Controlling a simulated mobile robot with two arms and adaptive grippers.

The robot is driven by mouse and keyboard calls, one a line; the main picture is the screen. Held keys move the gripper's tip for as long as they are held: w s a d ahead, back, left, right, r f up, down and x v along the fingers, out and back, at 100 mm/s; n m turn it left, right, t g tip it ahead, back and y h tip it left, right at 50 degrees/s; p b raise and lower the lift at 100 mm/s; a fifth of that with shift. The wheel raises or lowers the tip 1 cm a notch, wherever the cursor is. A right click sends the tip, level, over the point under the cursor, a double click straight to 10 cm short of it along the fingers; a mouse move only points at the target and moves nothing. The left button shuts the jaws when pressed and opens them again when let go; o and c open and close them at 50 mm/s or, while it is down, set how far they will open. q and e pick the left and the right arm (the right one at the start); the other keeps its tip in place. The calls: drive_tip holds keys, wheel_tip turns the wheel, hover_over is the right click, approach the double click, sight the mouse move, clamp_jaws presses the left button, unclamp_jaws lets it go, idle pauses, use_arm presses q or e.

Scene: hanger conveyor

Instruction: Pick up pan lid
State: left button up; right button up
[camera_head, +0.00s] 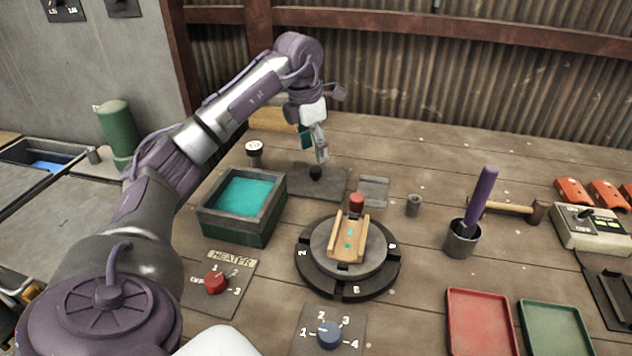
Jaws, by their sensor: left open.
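A flat dark grey square plate (335,184) with a black knob (316,172) lies on the wooden table behind the turntable; it looks like the pan lid. My left gripper (321,158) points down just above the knob. It is open, and nothing shows between its fingers. The gap between the fingertips and the knob is small, and I cannot tell if they touch. The gripper and wrist hide some of the table behind the plate. My right gripper is not in view.
A box with teal contents (273,229) stands left of the plate. A round turntable (309,262) with a wooden cradle (345,252) is in front. The table behind is mostly clear.

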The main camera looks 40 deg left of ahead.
sight(316, 168)
use_arm(q)
drive_tip(key=f, duration=0.5)
drive_tip(key=shift+d+f, duration=0.25)
drive_tip(key=shift+f, duration=0.1)
drive_tip(key=shift+w+f, duration=0.15)
drive_tip(key=shift+f, duration=0.2)
drive_tip(key=shift+c, duration=0.2)
clamp_jaws()
drive_tip(key=shift+r, duration=0.2)
